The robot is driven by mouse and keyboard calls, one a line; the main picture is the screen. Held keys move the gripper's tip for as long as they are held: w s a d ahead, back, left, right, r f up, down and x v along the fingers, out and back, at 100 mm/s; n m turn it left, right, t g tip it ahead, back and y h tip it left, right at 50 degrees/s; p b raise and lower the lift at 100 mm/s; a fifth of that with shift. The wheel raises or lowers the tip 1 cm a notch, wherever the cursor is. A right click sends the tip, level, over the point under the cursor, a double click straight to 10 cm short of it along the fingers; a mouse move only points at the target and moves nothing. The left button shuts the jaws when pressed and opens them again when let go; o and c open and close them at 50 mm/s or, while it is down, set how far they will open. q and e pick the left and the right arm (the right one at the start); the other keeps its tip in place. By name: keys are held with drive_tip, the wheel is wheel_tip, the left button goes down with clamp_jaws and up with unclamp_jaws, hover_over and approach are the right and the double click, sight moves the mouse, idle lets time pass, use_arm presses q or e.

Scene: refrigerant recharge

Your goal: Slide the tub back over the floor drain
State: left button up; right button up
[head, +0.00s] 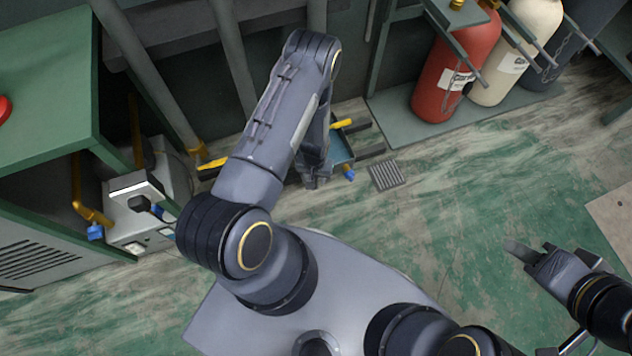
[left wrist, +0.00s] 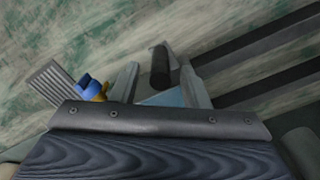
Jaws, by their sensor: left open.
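The tub (head: 342,152) is a shallow blue-teal container on the floor, mostly hidden behind my left arm in the head view. A small light-blue part of it (left wrist: 168,97) shows in the left wrist view. The floor drain (head: 387,176) is a slotted grey grate to the right of the tub, uncovered; it also shows in the left wrist view (left wrist: 58,83). My left gripper (left wrist: 160,85) is open, its fingers close to the tub; contact cannot be told. My right gripper (head: 530,258) is over open floor at the right, far from the tub, its jaws unclear.
A blue-capped fitting (head: 349,174) sits by the tub's near edge. A red cylinder (head: 455,75) and a cream cylinder (head: 520,50) stand on a platform behind. A grey machine (head: 140,210) stands at left under the green bench (head: 45,75). Floor right of the drain is clear.

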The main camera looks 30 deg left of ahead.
use_arm(q)
drive_tip(key=shift+f+b, duration=0.45)
drive_tip(key=shift+f, duration=1.3)
clamp_jaws()
